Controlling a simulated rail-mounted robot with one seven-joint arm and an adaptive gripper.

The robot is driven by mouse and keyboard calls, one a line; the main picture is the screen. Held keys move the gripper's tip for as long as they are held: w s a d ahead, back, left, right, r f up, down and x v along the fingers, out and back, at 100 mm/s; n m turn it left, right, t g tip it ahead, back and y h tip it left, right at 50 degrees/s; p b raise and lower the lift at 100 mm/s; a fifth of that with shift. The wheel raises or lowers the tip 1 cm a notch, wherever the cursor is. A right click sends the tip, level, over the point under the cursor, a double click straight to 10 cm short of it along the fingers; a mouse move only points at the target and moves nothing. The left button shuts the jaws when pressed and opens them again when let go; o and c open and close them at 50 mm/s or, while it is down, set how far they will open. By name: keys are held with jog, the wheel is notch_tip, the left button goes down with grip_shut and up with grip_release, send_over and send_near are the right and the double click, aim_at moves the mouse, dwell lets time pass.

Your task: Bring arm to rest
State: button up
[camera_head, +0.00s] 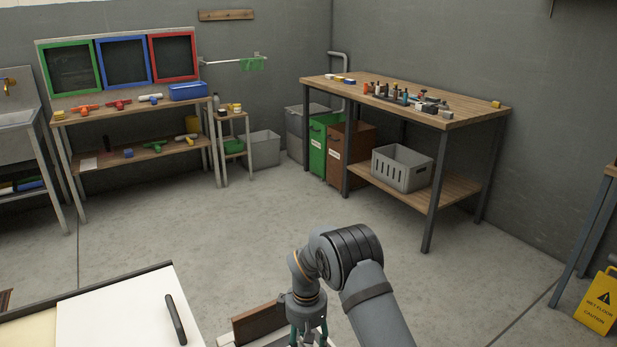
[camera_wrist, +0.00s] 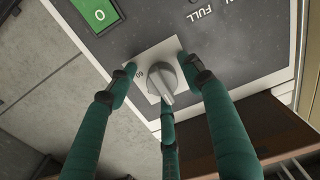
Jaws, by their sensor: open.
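My gripper (camera_wrist: 157,88) has teal fingers and is open in the wrist view. Its spread fingertips are around a grey rotary knob (camera_wrist: 163,80) on a pale square plate, with the knob between them. I cannot tell whether any fingertip touches the knob. The plate sits on a dark grey panel (camera_wrist: 235,75) with a green switch marked 0 (camera_wrist: 97,14) and the lettering FULL. In the head view my arm bends down at the bottom centre, and only the tops of the teal fingers (camera_head: 309,335) show; the knob is hidden there.
A white-topped unit with a black handle (camera_head: 176,320) stands at the lower left. A wooden workbench (camera_head: 460,118) with small items stands at the back right, a shelved table (camera_head: 75,112) at the back left. A yellow wet-floor sign (camera_head: 598,303) is at right. The middle floor is clear.

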notch_tip(320, 180, up, 12)
notch_tip(320, 180, down, 12)
jog(key=shift+s+f, duration=0.1)
jog(key=shift+f, duration=0.1)
jog(key=shift+m+b, duration=0.3)
jog(key=shift+m, duration=0.1)
jog(key=m+b, duration=0.1)
jog(key=m, duration=0.3)
jog(key=shift+a, duration=0.1)
jog(key=m+b, duration=0.1)
jog(key=m, duration=0.5)
jog(key=shift+a+r+b, duration=0.1)
jog(key=shift+b, duration=0.3)
jog(key=m+b, duration=0.1)
jog(key=m, duration=0.5)
jog(key=shift+a+m, duration=0.1)
jog(key=shift+m, duration=0.3)
jog(key=m, duration=0.5)
jog(key=shift+r, duration=0.1)
